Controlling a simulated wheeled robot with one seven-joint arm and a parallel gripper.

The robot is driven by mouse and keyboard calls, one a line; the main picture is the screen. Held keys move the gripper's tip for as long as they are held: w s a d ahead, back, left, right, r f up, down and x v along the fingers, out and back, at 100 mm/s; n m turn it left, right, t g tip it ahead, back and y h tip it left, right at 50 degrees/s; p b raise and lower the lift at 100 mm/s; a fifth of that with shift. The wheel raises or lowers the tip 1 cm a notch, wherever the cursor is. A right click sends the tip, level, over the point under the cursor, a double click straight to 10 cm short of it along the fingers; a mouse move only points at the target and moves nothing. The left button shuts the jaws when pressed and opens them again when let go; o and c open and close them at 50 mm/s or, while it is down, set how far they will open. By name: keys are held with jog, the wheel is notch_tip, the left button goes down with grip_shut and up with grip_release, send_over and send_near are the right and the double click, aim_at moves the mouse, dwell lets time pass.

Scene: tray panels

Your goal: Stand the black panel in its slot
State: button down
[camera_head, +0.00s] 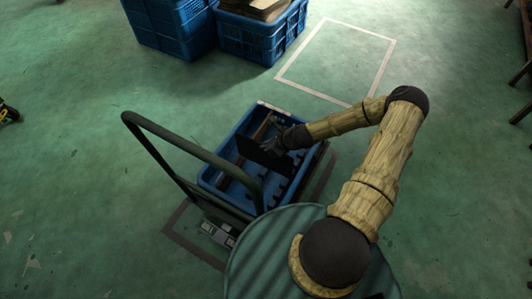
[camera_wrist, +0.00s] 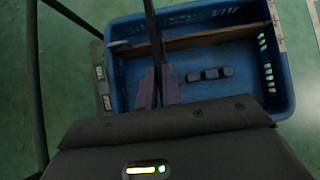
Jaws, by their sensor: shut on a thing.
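My gripper (camera_head: 286,138) is shut on the black panel (camera_head: 260,156), a thin dark plate held upright over the blue tray (camera_head: 221,153). In the wrist view the panel (camera_wrist: 151,30) shows nearly edge-on between my fingers (camera_wrist: 158,92).
A brown panel (camera_wrist: 200,40) stands across the tray's far part in the wrist view. The tray rests on a cart with a tall dark handle (camera_head: 187,148) at its left. Blue crates (camera_head: 247,35) stand at the back. Green floor around is mostly clear.

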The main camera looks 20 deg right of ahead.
jog(key=shift+a, duration=0.15)
notch_tip(320, 180, down, 5)
jog(key=b, duration=0.4)
jog(key=shift+b, duration=0.4)
jog(key=shift+p, duration=0.35)
jog(key=shift+f, duration=0.15)
dwell(0.5)
notch_tip(320, 180, down, 6)
jog(key=b, duration=0.3)
jog(key=shift+f+b, duration=0.2)
jog(key=shift+b, duration=0.15)
dwell(1.1)
jog(key=shift+f, duration=0.2)
jog(key=shift+s+f+b, duration=0.1)
jog(key=shift+f+b, duration=1.1)
jog(key=shift+f, duration=0.8)
